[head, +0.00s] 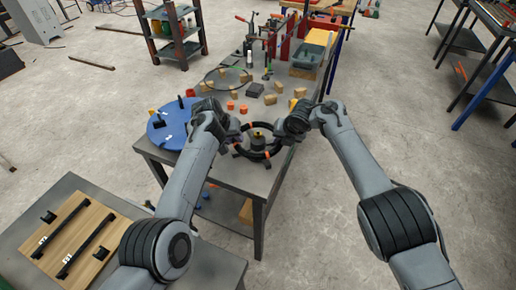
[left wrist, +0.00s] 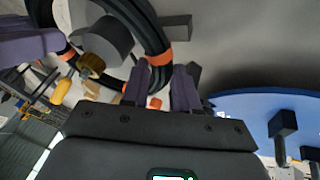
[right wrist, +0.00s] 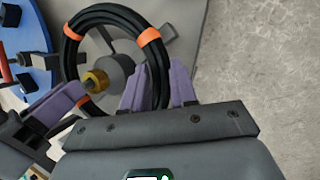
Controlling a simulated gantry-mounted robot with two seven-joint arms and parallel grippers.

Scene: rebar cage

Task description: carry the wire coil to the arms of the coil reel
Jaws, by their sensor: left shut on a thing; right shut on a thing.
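The wire coil (head: 262,154) is a black ring with orange bands. It also shows in the left wrist view (left wrist: 150,28) and right wrist view (right wrist: 152,55). My left gripper (head: 236,133) is shut on its left side and my right gripper (head: 281,136) on its right side. The coil reel has a grey hub with a brass nut (head: 258,134), seen inside the ring in all views. A grey reel arm (right wrist: 166,33) reaches out past the ring in the right wrist view. I cannot tell whether the coil touches the arms.
A blue disc (head: 165,132) with black posts lies left of the reel on the grey table. Wood blocks (head: 270,99), orange pieces (head: 243,108) and a thin wire ring (head: 222,80) lie beyond. A wooden board (head: 75,238) is at the front left.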

